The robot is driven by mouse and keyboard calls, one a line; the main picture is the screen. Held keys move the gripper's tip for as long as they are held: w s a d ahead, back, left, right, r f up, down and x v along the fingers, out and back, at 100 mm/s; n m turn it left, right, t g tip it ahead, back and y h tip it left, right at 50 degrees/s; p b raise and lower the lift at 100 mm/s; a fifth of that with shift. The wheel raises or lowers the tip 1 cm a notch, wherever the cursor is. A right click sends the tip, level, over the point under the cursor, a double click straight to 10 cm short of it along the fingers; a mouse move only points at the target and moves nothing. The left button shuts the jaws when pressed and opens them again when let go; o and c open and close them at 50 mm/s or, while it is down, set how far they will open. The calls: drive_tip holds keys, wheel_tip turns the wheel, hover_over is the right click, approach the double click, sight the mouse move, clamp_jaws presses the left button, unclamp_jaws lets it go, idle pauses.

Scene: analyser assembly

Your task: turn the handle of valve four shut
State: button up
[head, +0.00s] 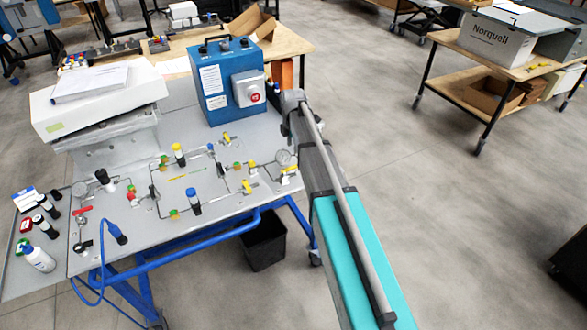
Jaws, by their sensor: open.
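A grey panel (110,235) on a blue-framed cart carries thin piping with several small valves. Yellow handles show at the upper middle (227,139), at the lower right (249,187) and near the right edge (289,171). A red handle (82,210) lies at the panel's left side. Number labels are too small to read, so I cannot tell which valve is four or how its handle stands. My arm (318,165) runs from the bottom right up to the panel's right edge. My gripper is not in view.
A blue case (225,85) with a red round button stands at the panel's back right. A white box (100,103) is at the back left. A white bottle (38,257) and a blue cable (95,285) are at the front left. Open floor (460,220) lies right.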

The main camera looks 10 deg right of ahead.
sight(293, 167)
drive_tip(key=shift+f+b, duration=4.3)
drive_tip(key=shift+f, duration=0.3)
clamp_jaws()
